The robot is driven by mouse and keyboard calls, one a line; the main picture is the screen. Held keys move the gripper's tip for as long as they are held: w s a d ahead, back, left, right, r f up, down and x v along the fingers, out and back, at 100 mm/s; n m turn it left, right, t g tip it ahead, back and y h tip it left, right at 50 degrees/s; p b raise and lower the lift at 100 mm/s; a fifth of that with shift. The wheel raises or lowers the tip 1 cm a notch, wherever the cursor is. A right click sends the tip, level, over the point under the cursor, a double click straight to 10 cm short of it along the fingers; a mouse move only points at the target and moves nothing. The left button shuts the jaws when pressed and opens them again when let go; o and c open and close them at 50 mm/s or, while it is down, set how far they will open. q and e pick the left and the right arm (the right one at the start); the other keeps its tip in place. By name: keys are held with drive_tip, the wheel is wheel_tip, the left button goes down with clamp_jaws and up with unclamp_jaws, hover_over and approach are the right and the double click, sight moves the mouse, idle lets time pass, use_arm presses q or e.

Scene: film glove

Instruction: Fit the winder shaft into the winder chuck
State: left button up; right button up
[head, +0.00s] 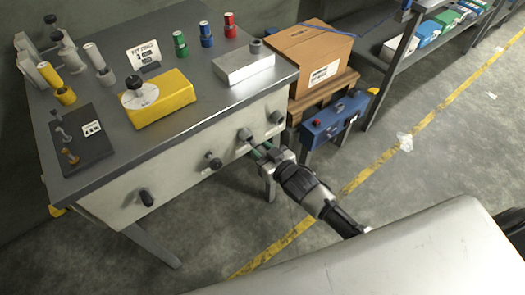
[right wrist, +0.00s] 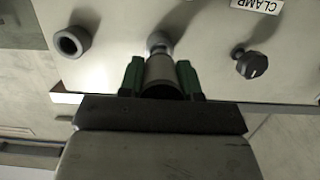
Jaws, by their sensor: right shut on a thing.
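My right gripper (head: 261,150) is at the front panel of the grey bench. In the right wrist view its green fingers (right wrist: 160,80) are shut on a short grey cylinder, seemingly the winder shaft (right wrist: 160,75). The shaft points at the panel, in line with a round grey fitting, seemingly the winder chuck (right wrist: 158,41). That fitting also shows in the head view (head: 244,134). The shaft's far end overlaps the fitting in the wrist view; I cannot tell whether it is inside, touching or just short of it. My left gripper is not in view.
A hollow grey ring (right wrist: 72,42) is left of the shaft and a black knob (right wrist: 252,65) under a CLAMP label is right of it. A blue box (head: 335,118) and a carton (head: 310,58) stand right of the bench. The floor nearby is free.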

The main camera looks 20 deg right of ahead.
sight(257, 147)
drive_tip(key=shift+r+b+x, duration=0.15)
drive_tip(key=shift+b+x, duration=0.1)
drive_tip(key=shift+x, duration=0.6)
drive_tip(key=shift+r+b+x, duration=0.2)
drive_tip(key=shift+x, duration=0.65)
drive_tip(key=o, duration=1)
drive_tip(key=v, duration=1)
drive_tip(key=shift+s+d+r, duration=0.1)
drive_tip(key=shift+s, duration=0.25)
